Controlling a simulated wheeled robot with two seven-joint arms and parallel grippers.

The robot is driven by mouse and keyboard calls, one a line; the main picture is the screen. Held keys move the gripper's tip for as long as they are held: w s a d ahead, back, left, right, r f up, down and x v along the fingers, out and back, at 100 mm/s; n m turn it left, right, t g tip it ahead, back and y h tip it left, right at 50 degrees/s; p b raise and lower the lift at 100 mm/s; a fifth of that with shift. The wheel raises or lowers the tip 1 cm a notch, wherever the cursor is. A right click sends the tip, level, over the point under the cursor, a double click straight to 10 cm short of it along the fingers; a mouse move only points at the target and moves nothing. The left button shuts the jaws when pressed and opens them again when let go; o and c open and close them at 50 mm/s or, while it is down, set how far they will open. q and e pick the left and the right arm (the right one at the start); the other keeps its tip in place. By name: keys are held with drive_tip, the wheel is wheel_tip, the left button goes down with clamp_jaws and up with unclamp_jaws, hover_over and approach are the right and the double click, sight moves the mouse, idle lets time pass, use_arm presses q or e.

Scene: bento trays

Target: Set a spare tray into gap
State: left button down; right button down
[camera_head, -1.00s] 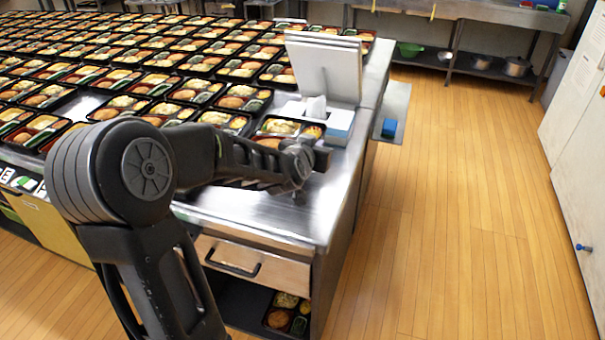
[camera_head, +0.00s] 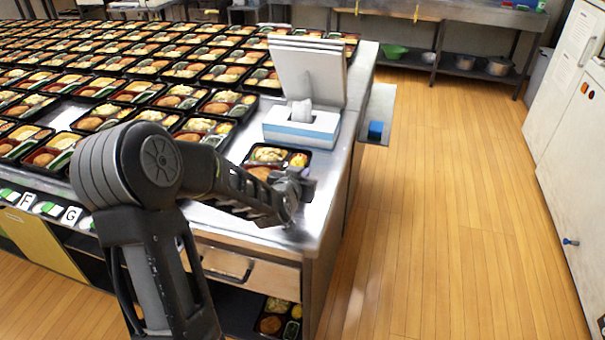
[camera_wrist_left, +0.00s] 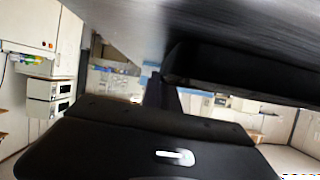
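A black bento tray (camera_head: 284,146) with food in it is at the front right of the steel counter, in front of the tissue box. My left gripper (camera_head: 297,186) is at the tray's near right edge and appears shut on it; the fingertips are hidden. In the left wrist view a black edge (camera_wrist_left: 240,76), apparently the tray's, lies close to the gripper by the steel surface. I cannot tell whether the tray touches the counter. A gap (camera_head: 64,113) of bare steel shows among the tray rows at the left. My right gripper is not in view.
Rows of filled trays cover the counter's left and back. A blue-white tissue box (camera_head: 303,127) and an upright pale panel (camera_head: 310,72) stand behind the held tray. Another tray (camera_head: 278,318) is on the shelf below the drawer (camera_head: 235,262). The floor at right is clear.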

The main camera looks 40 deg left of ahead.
use_arm(q)
drive_tip(key=shift+r, duration=0.1)
drive_tip(key=c, duration=1.6)
unclamp_jaws()
drive_tip(key=shift+c, duration=0.2)
drive_tip(key=v, duration=0.9)
drive_tip(key=shift+b, duration=0.35)
drive_tip(key=b+v, duration=0.1)
drive_tip(key=b, duration=0.3)
drive_tip(key=shift+s+d, duration=0.1)
drive_tip(key=shift+s, duration=0.3)
drive_tip(key=shift+s+d+r+b, duration=0.15)
drive_tip(key=shift+s+r+b, duration=0.15)
drive_tip(key=shift+s+b, duration=0.25)
drive_tip(key=shift+r, duration=0.1)
drive_tip(key=shift+o, duration=0.4)
